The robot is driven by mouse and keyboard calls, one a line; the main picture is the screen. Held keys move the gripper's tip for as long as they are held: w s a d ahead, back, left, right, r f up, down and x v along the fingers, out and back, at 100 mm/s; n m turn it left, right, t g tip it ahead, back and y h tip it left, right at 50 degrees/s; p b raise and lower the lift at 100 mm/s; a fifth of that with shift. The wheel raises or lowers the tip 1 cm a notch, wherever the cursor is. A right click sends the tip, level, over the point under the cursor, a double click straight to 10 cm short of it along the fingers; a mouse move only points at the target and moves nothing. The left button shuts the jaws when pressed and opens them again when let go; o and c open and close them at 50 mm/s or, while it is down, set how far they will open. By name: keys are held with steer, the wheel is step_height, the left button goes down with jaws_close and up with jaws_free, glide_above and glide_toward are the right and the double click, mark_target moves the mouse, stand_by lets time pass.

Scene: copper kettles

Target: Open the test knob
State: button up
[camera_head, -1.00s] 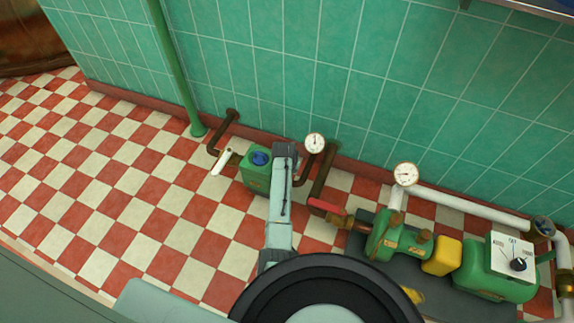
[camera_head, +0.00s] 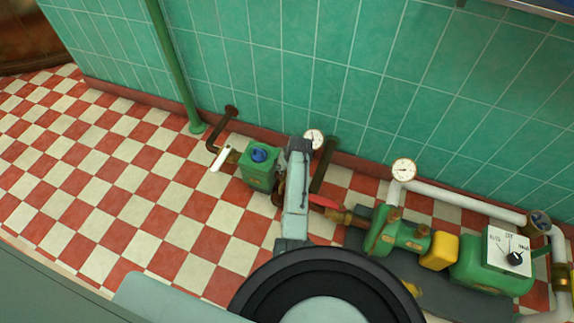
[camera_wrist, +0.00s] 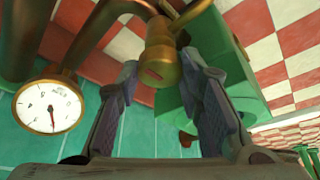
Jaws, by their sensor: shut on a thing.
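In the wrist view a brass knob-like fitting (camera_wrist: 158,62) with a slot in its end sits on brown pipework, between the fingertips of my gripper (camera_wrist: 158,75). I take this as the test knob; no label shows. The fingers lie along both sides of it and are shut on it. In the head view my gripper (camera_head: 300,146) is beside the green box (camera_head: 258,172) with a blue cap, low near the wall; my arm hides the brass fitting there. A round white gauge (camera_head: 313,138) stands just behind the gripper and shows large in the wrist view (camera_wrist: 49,106).
A red lever (camera_head: 324,202) and a brown pipe (camera_head: 324,165) lie close right of my arm. A green pump (camera_head: 398,232), second gauge (camera_head: 403,169) and white pipe (camera_head: 465,203) stand farther right. A white-handled lever (camera_head: 221,158) is left. The checkered floor (camera_head: 120,210) at left is clear.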

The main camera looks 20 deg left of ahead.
stand_by(0.3)
steer(key=o, duration=1.2)
steer(key=shift+c, duration=0.2)
steer(key=shift+r, duration=0.15)
steer(key=v, duration=1.1)
steer(key=shift+s+d+r, duration=0.15)
steer(key=shift+d+r, duration=0.05)
steer(key=shift+r, duration=0.15)
